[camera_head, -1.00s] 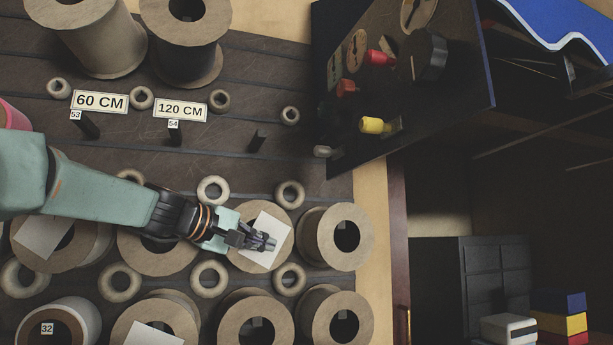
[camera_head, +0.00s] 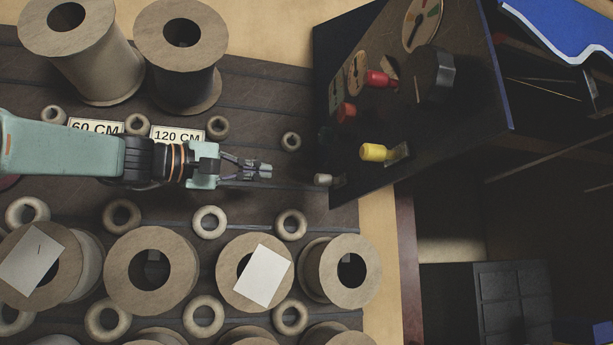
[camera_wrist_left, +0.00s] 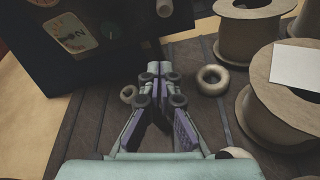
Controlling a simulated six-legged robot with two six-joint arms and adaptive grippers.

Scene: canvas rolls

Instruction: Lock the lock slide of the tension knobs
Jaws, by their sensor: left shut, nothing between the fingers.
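A dark control panel (camera_head: 395,118) stands at upper right in the head view. It carries two red knobs (camera_head: 379,79) (camera_head: 346,112), a yellow knob (camera_head: 374,152) on a metal plate, a large black knob (camera_head: 432,72) and a small pale knob (camera_head: 324,179) at its lower corner. I cannot tell which part is the lock slide. My left gripper (camera_head: 269,170) is shut and empty, left of the pale knob and apart from it. In the left wrist view, the shut fingertips (camera_wrist_left: 160,68) point toward the panel (camera_wrist_left: 100,40); a pale knob (camera_wrist_left: 164,8) shows at the top edge. My right gripper is not in view.
Canvas rolls (camera_head: 155,270) and several wooden rings (camera_head: 210,222) stand on the dark slatted board (camera_head: 265,100) around my left arm. Labels read 60 CM and 120 CM (camera_head: 177,134). A black cabinet (camera_head: 500,300) stands at lower right.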

